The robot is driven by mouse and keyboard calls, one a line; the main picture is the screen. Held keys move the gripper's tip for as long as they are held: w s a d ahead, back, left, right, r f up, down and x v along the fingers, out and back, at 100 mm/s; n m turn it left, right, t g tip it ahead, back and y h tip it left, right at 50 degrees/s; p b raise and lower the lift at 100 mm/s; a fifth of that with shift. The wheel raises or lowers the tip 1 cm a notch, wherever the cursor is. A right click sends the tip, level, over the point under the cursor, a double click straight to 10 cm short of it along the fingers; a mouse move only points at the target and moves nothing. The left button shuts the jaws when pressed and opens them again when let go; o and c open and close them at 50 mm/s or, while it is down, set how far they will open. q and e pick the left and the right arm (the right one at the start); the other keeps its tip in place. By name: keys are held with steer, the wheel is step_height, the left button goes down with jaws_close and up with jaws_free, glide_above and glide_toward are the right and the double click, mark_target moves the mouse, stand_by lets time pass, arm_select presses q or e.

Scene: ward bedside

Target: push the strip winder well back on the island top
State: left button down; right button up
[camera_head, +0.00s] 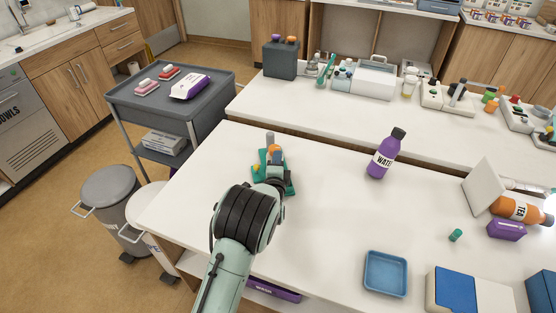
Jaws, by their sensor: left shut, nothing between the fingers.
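The strip winder (262,158) appears to be the small teal item with a grey upright post and orange parts, standing on the white island top (330,218) left of the middle. My left arm reaches over the island from the bottom edge. My left gripper (274,180) is shut and empty, at the near side of the winder. My dark wrist hides part of the gripper and the winder's near side, so I cannot tell whether they touch. My right gripper is out of view.
A blue tray (386,274) lies near the front edge. Behind a gap, a second counter (320,108) holds a dark box and lab items. A grey cart (150,100) stands left. Island top between winder and bottle is clear.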

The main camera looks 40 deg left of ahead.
arm_select(q)
steer(key=a, duration=0.3)
steer(key=a+b, duration=0.1)
steer(key=shift+w+a, duration=0.15)
steer(key=shift+w, duration=0.15)
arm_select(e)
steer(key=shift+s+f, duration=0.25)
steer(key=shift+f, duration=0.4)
